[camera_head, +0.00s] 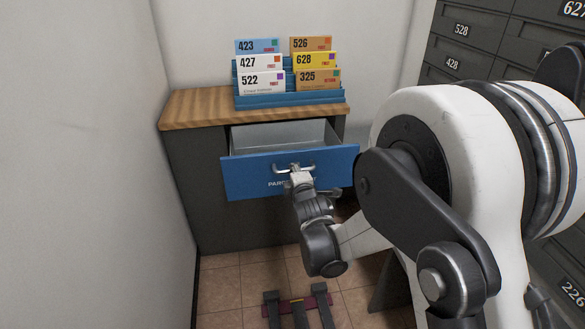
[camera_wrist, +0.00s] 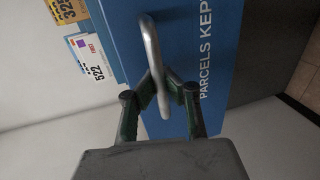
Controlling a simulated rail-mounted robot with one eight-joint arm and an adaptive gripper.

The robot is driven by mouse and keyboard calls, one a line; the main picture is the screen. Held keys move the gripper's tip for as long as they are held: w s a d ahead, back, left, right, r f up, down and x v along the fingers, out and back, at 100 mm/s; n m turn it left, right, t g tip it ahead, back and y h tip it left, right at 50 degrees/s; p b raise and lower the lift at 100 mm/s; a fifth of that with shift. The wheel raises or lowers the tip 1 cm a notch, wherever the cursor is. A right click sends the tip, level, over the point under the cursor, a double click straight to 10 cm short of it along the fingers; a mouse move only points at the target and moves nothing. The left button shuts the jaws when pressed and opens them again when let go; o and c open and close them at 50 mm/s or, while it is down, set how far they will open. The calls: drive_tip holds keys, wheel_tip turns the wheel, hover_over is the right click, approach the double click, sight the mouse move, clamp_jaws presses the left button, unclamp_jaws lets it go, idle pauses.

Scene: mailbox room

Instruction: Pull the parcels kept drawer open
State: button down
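The parcels kept drawer (camera_head: 240,178) has a blue front and stands well out from the dark cabinet, its grey inside showing from above. Its lettering "PARCELS KEPT" reads along the blue front in the wrist view (camera_wrist: 225,40). The metal bar handle (camera_head: 280,169) is on the middle of the front; it also shows in the wrist view (camera_wrist: 150,40). My gripper (camera_head: 297,172) is at the handle. In the wrist view its two dark green fingers (camera_wrist: 163,84) close in on the bar from both sides. My arm hides part of the front's lower right.
The cabinet's wooden top (camera_head: 195,108) carries a blue rack (camera_head: 290,102) of numbered envelopes. A white wall (camera_head: 80,150) is close on the left. Dark mailboxes (camera_head: 465,45) stand at the right. Tiled floor (camera_head: 225,290) lies below the drawer.

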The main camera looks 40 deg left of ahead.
drive_tip(key=c, duration=2.4)
unclamp_jaws()
drive_tip(key=shift+c, duration=0.2)
drive_tip(key=o, duration=0.7)
drive_tip(key=shift+s+d, duration=0.1)
drive_tip(key=v, duration=1.2)
